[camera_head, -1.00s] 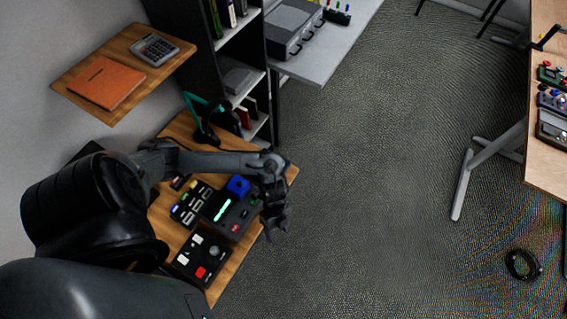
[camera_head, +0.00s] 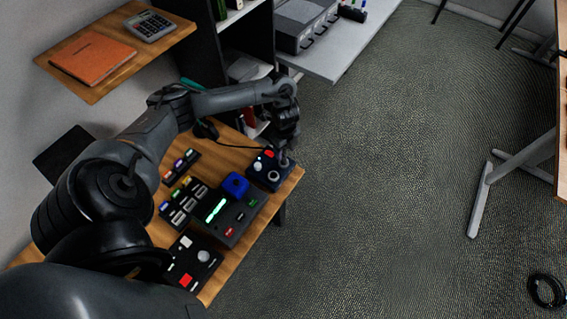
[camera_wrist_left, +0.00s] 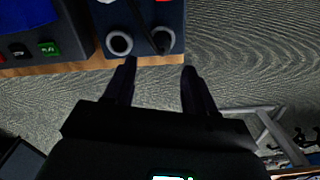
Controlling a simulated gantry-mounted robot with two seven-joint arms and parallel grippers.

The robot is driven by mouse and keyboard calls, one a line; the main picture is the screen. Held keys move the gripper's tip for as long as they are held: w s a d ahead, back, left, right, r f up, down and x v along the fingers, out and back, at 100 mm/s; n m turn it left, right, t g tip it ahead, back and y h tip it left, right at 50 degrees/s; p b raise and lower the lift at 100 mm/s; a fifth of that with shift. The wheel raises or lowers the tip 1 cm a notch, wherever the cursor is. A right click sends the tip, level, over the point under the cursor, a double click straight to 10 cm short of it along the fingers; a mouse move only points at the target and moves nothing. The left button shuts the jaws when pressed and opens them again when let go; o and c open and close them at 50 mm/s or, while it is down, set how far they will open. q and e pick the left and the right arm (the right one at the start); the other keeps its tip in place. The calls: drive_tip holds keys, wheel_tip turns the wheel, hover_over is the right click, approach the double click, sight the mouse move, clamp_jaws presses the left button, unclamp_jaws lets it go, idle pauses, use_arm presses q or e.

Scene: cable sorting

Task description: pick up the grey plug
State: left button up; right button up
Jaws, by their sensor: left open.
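I cannot make out a clearly grey plug in either view. My left gripper (camera_wrist_left: 158,72) is open, with nothing between its two dark fingers. In the left wrist view the fingers point at the table edge, just short of a dark blue box (camera_wrist_left: 103,16). The box has two pale round rings, a left one (camera_wrist_left: 119,43) and a right one (camera_wrist_left: 172,36). A thin black cable-like piece (camera_wrist_left: 146,28) runs down to the right ring. In the head view the left gripper (camera_head: 284,158) is over the right side of this box (camera_head: 259,178) and partly hides it. My right gripper is not in view.
The wooden table (camera_head: 284,188) also holds a black box with a green light (camera_head: 216,210), a box with a red button (camera_head: 186,280) and several small switch units. A dark shelf unit (camera_head: 200,62) stands behind.

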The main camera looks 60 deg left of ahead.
sight(284, 157)
use_arm(q)
drive_tip(key=shift+a+f+b, duration=0.2)
drive_tip(key=shift+f, duration=1.3)
drive_tip(key=shift+a+f+b, duration=0.2)
drive_tip(key=shift+f, duration=1.25)
drive_tip(key=shift+c, duration=0.5)
clamp_jaws()
